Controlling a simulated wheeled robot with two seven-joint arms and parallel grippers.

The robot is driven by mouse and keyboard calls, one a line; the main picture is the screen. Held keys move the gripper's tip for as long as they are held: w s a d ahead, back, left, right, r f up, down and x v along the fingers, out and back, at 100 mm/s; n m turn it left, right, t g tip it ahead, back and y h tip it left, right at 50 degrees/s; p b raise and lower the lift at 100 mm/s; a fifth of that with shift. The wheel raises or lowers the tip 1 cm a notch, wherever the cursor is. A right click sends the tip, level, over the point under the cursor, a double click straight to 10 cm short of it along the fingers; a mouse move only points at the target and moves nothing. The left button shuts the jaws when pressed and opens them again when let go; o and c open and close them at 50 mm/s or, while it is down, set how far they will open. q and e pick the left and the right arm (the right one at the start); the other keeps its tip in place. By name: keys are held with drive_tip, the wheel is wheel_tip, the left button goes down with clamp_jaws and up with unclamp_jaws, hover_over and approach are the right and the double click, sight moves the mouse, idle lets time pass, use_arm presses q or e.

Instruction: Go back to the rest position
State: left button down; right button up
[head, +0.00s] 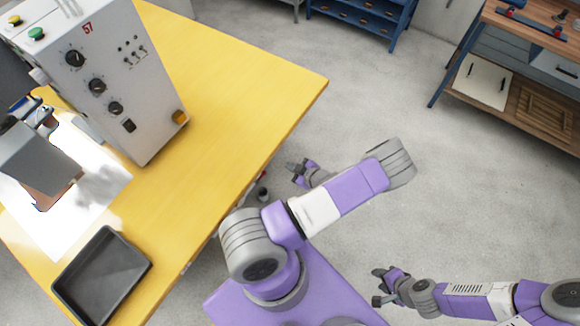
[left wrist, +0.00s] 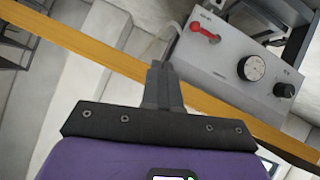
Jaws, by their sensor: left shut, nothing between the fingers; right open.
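My left gripper (head: 297,171) is beyond the right edge of the yellow table in the head view, over the grey floor. In the left wrist view its fingers (left wrist: 164,72) are together with nothing between them. My right gripper (head: 378,285) is at the lower right of the head view, clear of the table. Its fingers are spread apart and nothing shows between them.
The yellow table (head: 235,85) carries a white welding machine (head: 150,118) and an empty black tray (head: 98,278). A grey control box (left wrist: 235,60) with dials and a red switch is beyond the left fingers. A workbench (head: 520,55) stands at upper right; the floor between is open.

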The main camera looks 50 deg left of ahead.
idle(0.3)
use_arm(q)
drive_tip(key=s+d+f+n+g+h, duration=0.2)
drive_tip(key=s+d+n+h, duration=0.35)
drive_tip(key=d+n, duration=0.5)
drive_tip(key=s+d+f+n+g+h, duration=0.25)
drive_tip(key=s+d+n+h, duration=0.35)
drive_tip(key=n, duration=0.8)
drive_tip(key=w+d+r+n+t+h, duration=0.2)
drive_tip(key=d+n, duration=0.3)
drive_tip(key=n, duration=0.8)
drive_tip(key=w+d+r+n+t+h, duration=0.2)
drive_tip(key=d+n, duration=0.4)
drive_tip(key=n, duration=0.8)
wheel_tip(320, 180, up, 3)
drive_tip(key=shift+w+d+f+t, duration=0.2)
drive_tip(key=shift+w+t, duration=0.25)
drive_tip(key=shift+t, duration=0.4)
drive_tip(key=shift+n, duration=0.25)
